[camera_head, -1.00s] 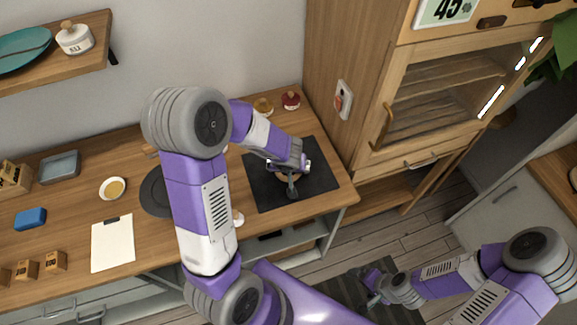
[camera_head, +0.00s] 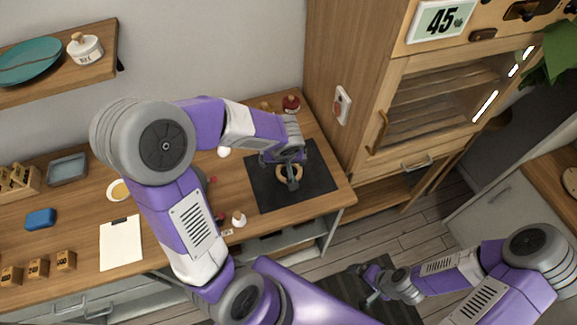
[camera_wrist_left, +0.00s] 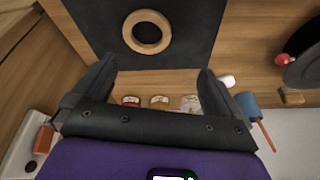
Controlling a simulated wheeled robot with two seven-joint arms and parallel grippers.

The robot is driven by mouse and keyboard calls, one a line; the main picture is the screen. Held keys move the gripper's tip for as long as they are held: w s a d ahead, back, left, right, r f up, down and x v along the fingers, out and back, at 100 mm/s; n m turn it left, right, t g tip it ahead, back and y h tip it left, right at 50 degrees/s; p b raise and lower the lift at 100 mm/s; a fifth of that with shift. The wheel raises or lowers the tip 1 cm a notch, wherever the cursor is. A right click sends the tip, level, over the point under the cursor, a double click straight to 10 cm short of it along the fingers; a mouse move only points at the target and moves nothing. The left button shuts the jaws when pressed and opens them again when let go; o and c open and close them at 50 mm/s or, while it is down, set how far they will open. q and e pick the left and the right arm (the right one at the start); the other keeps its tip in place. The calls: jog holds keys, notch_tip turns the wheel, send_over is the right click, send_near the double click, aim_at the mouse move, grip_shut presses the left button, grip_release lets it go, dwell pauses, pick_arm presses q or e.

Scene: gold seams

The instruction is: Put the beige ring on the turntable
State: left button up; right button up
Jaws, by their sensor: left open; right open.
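The beige ring (camera_wrist_left: 146,50) lies flat on a black mat (camera_wrist_left: 190,30) in the left wrist view. In the head view the ring (camera_head: 282,178) shows partly behind my left gripper (camera_head: 292,182). My left gripper's fingers (camera_wrist_left: 157,80) are apart and empty, with the ring beyond them, not between them. A dark round disc, which looks like the turntable (camera_wrist_left: 303,68), is cut off at the right edge of the left wrist view; my left arm hides it in the head view. My right gripper (camera_head: 366,284) is open and empty, low over the floor.
The wooden counter (camera_head: 75,190) also holds a clipboard (camera_head: 121,243), a blue block (camera_head: 41,219), a grey tray (camera_head: 68,169) and small wooden blocks (camera_head: 38,267). A red-lidded jar (camera_head: 291,104) stands behind the mat. A tall wooden cabinet (camera_head: 345,60) bounds the right side.

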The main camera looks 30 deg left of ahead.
pick_arm(q)
jog(key=w+a+f+n+g+h+b, duration=0.1)
jog(key=n+h, duration=0.1)
jog(key=w+a+f+n+g+h+b, duration=0.1)
jog(key=w+a+n+g+h, duration=0.1)
jog(key=n, duration=0.1)
jog(key=w+a+f+n+g+h+b, duration=0.1)
jog(key=w+f+n+h, duration=0.1)
jog(key=shift+w+a+f+g, duration=0.1)
jog(key=shift+w+a+g, duration=0.05)
jog(key=shift+a+g, duration=0.2)
jog(key=shift+w+d+f+n+h, duration=0.1)
jog(key=shift+w+n+h, duration=0.2)
jog(key=shift+w+h, duration=0.1)
jog(key=b+x, duration=0.1)
jog(key=x, duration=0.6)
jog(key=shift+d+b, duration=0.15)
jog(key=shift+b, duration=0.25)
